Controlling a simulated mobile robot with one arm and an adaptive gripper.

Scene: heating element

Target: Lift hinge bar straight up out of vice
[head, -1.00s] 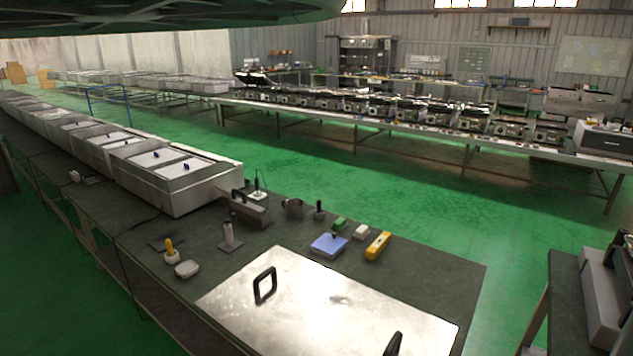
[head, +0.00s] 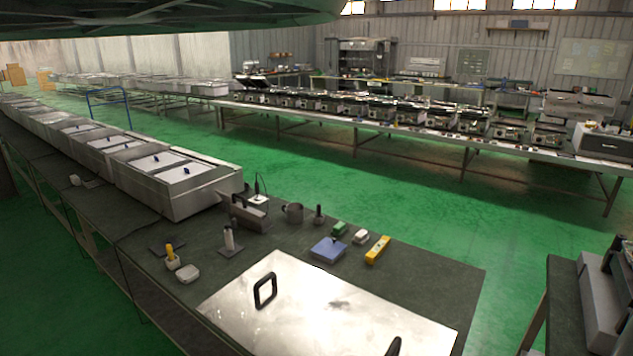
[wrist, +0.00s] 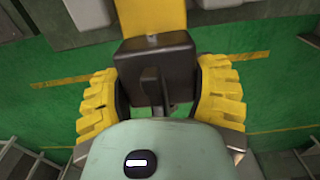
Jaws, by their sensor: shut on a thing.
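In the wrist view, my gripper (wrist: 162,95) has thick yellow ridged fingers, one to the left and one to the right. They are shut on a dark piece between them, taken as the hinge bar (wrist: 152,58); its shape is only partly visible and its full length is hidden. Green floor shows around and below the fingers. The head view does not show my gripper. I cannot make out the vice in either view, nor whether the bar still touches it.
A grey boxy unit (head: 600,305) stands at the right edge. Green floor (head: 400,190) lies clear between benches.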

